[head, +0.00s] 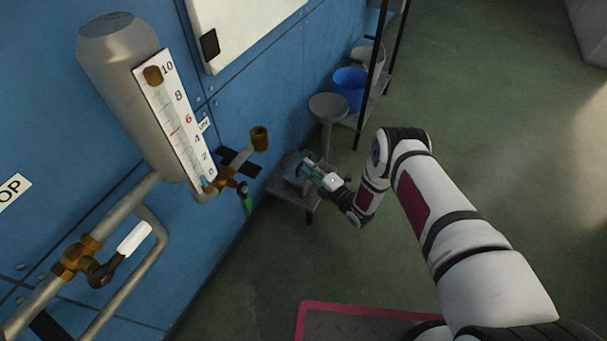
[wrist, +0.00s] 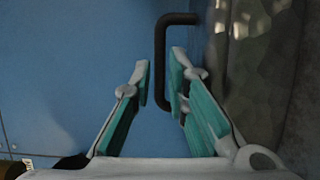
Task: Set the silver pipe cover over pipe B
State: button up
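The silver pipe cover (wrist: 260,70) is a grey, mottled metal body at the right of the wrist view, with a black bracket-shaped handle (wrist: 160,45) on its left side. My gripper (wrist: 160,76) is open, with one teal finger pad on each side of the handle's long bar. Narrow gaps seem to show between bar and pads. In the head view my gripper (head: 306,168) is low by the blue wall, over a small grey table; the cover is mostly hidden or too small to make out there. No pipe label B is readable, so I cannot tell which is pipe B.
The small grey table (head: 291,200) stands against the blue wall. A grey flared stand (head: 328,108) and a blue bucket (head: 350,88) are just behind it. A gauge tank (head: 130,95) with brass-fitted pipes (head: 45,305) fills the left. Green floor to the right is clear.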

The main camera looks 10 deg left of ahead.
jog(key=b+x, duration=0.1)
jog(key=x, duration=0.2)
jog(key=shift+w+a+f, duration=0.1)
jog(key=shift+w, duration=0.1)
grip_shut()
jog(key=shift+r, duration=0.25)
